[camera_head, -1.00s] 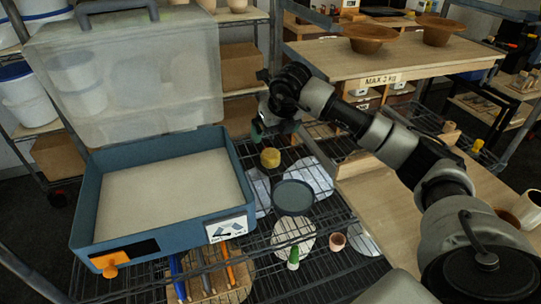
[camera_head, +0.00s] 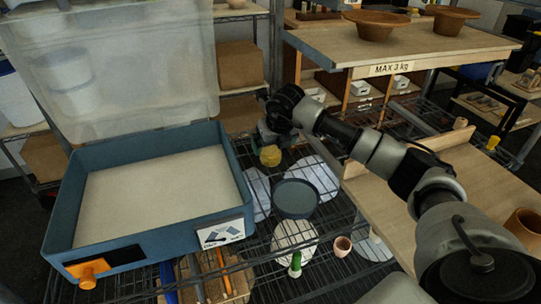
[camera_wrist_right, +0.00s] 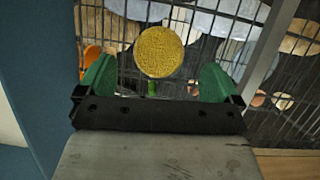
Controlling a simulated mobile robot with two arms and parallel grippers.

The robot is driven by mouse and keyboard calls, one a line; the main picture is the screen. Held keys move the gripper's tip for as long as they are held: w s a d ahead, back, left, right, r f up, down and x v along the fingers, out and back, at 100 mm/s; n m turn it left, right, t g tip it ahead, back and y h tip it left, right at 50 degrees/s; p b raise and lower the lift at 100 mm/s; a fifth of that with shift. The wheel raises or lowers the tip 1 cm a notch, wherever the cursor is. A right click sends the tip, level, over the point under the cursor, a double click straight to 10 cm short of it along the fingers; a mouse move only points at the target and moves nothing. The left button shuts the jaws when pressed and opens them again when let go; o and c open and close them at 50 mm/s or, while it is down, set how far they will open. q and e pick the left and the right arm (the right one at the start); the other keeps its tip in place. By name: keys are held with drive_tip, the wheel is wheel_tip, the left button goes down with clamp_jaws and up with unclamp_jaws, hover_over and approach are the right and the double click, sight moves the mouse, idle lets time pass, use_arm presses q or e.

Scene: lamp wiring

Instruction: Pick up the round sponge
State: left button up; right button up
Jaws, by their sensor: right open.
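The round yellow sponge (camera_head: 271,156) is on the dark wire rack, just right of the blue bin. In the right wrist view the sponge (camera_wrist_right: 159,51) shows as a yellow disc between the two green fingertips, with a gap on each side. My right gripper (camera_head: 268,137) is open and right above the sponge in the head view. It also shows in the right wrist view (camera_wrist_right: 157,80), open and empty. My left gripper is not in view.
The blue bin (camera_head: 243,180) with a raised clear lid (camera_head: 110,60) stands close on the left. A dark round dish (camera_head: 296,198), a small terracotta pot (camera_head: 342,246) and a green-handled tool (camera_head: 295,265) are nearby. A wooden table (camera_head: 470,185) is at right.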

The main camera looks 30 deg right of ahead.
sight(272, 151)
drive_tip(key=x, duration=0.2)
drive_tip(key=p+x, duration=0.1)
drive_tip(key=x, duration=0.2)
drive_tip(key=shift+s+a+f, duration=0.1)
drive_tip(key=shift+s+f, duration=0.1)
drive_tip(key=shift+f, duration=0.05)
drive_tip(key=c, duration=1)
drive_tip(key=shift+r, duration=0.1)
wheel_tip(272, 151, up, 10)
drive_tip(key=shift+f+b, duration=0.1)
drive_tip(key=shift+b, duration=0.45)
drive_tip(key=shift+o, duration=1.3)
drive_tip(key=shift+c, duration=1)
